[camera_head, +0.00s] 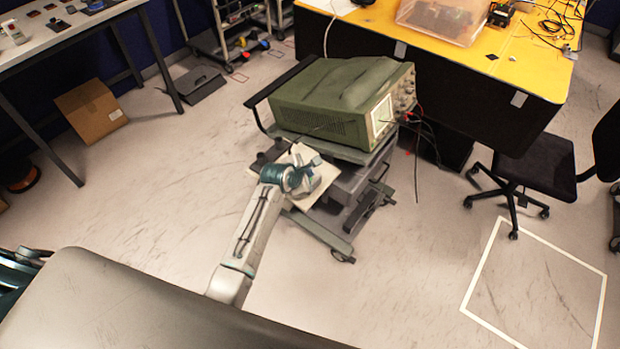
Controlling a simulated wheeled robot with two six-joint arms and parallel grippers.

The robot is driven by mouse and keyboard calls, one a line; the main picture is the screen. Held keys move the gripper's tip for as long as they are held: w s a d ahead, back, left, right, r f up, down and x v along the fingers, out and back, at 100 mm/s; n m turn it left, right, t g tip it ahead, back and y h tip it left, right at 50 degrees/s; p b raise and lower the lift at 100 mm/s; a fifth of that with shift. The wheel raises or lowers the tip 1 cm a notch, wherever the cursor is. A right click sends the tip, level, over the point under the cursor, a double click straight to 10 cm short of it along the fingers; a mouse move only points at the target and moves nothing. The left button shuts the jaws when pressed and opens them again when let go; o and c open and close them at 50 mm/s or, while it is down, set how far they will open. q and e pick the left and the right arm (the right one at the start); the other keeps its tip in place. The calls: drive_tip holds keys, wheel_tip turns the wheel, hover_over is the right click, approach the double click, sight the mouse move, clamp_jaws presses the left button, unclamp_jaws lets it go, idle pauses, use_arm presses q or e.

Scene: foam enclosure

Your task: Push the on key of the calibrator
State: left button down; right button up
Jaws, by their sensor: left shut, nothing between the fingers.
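A cream, flat-faced unit (326,173), which may be the calibrator, sits on the cart just left of and below a large green instrument. My left gripper (312,175) is over this cream face, with its fingers shut and nothing held. Gripper and wrist hide much of the face. I cannot make out the on key, nor tell whether the fingertips touch the face. My right gripper is not in view.
The large green instrument (335,98) with cables at its right end stands on the wheeled cart (335,240). A yellow-topped bench (480,55) stands behind, and a black chair (535,165) at the right. A cardboard box (90,110) lies at the left. Floor beside the cart is clear.

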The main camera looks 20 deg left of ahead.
use_arm(q)
drive_tip(key=shift+f, duration=0.15)
idle(0.4)
drive_tip(key=shift+f, duration=0.3)
drive_tip(key=shift+f, duration=0.25)
idle(0.4)
drive_tip(key=shift+r+p, duration=0.75)
drive_tip(key=shift+p, duration=0.4)
wheel_tip(320, 180, up, 6)
drive_tip(key=p, duration=0.7)
idle(1.9)
